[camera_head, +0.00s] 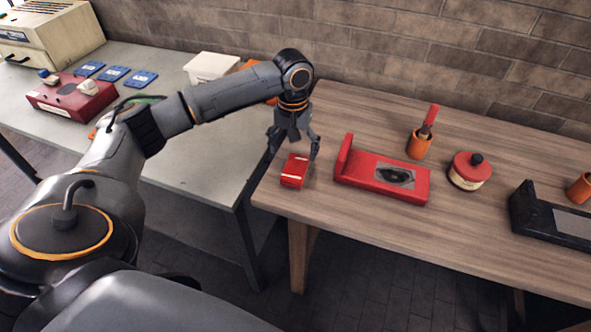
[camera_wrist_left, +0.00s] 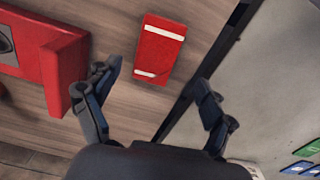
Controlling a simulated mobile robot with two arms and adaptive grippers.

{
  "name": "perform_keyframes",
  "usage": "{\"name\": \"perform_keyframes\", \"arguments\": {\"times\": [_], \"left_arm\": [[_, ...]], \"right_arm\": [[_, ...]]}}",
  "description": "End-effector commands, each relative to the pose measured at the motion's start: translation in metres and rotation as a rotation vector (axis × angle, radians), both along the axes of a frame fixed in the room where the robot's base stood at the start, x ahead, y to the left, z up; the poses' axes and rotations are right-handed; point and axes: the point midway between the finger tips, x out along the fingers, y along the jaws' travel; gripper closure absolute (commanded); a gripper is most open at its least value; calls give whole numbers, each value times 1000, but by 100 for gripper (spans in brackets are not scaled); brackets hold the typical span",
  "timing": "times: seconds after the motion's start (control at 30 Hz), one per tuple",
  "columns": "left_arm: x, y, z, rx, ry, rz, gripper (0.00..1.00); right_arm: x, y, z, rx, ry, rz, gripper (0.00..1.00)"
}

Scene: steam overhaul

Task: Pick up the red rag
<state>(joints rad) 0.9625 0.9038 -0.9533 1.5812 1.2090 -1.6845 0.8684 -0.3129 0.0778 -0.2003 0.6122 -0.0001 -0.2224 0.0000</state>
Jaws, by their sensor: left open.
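The red rag (camera_head: 294,171) is a small folded red block with pale stripes. It lies on the wooden table near its left end. It also shows in the left wrist view (camera_wrist_left: 160,50), ahead of the fingers and a little left of the middle. My left gripper (camera_head: 293,150) is open and empty, pointing down above the rag. In the left wrist view its two fingers (camera_wrist_left: 155,98) are spread wide, with the rag beyond their tips and apart from them. My right gripper is in neither view.
A red holder with a raised end (camera_head: 360,178) stands just right of the rag. An orange cup with a brush (camera_head: 419,147), a red round tin (camera_head: 468,172) and a black tray (camera_head: 525,205) are farther right. A grey table (camera_head: 190,175) adjoins on the left.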

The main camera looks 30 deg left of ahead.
Motion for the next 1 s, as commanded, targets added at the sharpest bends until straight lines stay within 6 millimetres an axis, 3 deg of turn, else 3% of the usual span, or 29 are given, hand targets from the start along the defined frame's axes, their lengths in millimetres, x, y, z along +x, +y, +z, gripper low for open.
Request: {"name": "perform_keyframes", "arguments": {"times": [0.2,0.4,0.7,1.0], "left_arm": [[3,-3,-22,1,3,0,17],[4,-4,-49,1,0,0,17],[4,-4,-54,1,-1,-1,17],[4,-4,-54,1,-1,-1,76]], "right_arm": [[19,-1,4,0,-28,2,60],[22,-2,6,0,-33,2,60],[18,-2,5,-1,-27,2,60],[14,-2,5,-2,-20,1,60]]}}
